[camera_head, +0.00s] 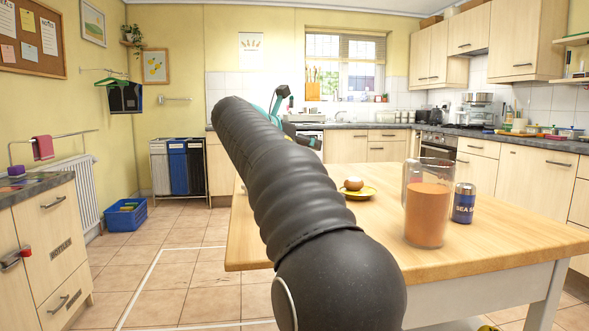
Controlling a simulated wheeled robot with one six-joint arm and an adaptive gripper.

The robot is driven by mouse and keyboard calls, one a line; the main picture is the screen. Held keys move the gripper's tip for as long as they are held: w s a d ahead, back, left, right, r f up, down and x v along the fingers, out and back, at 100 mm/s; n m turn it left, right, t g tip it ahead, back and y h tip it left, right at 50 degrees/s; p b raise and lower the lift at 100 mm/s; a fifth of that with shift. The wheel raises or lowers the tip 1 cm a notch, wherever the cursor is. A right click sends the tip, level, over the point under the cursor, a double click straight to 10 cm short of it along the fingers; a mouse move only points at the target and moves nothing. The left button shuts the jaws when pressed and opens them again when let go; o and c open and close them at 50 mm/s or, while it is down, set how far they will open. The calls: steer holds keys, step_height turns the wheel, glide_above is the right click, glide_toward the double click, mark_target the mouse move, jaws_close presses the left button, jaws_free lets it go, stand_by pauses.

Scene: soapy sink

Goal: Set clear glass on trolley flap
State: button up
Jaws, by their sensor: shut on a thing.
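My gripper (290,118) shows only in part beyond my dark ribbed arm, as black pieces with a teal part beside them. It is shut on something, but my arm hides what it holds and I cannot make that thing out. A clear glass vessel (427,212) with orange contents stands upright on the wooden tabletop (480,245), at the right and apart from my gripper. I cannot pick out a trolley flap for certain, nor tell whether this wooden top belongs to a trolley.
A dark blue jar (463,204) stands beside the glass vessel. A yellow plate (366,193) with an egg-like thing (353,184) is behind. A blue crate (126,216) and bins (178,167) stand at the left. The tiled floor between the left drawers (45,245) and the table is clear.

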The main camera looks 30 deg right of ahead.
steer(key=shift+w+a+f, duration=0.3)
steer(key=shift+w+f, duration=0.1)
steer(key=shift+w, duration=0.25)
steer(key=shift+w+a+f, duration=0.25)
steer(key=shift+w+f, duration=0.15)
steer(key=shift+w, duration=0.2)
steer(key=shift+f+b, duration=0.85)
steer(key=shift+f, duration=1.15)
steer(key=shift+f, duration=0.15)
steer(key=o, duration=1.4)
steer(key=shift+o, duration=0.2)
steer(key=shift+f, duration=0.1)
steer(key=shift+r, duration=0.25)
steer(key=p+v, duration=0.1)
steer(key=v, duration=1.1)
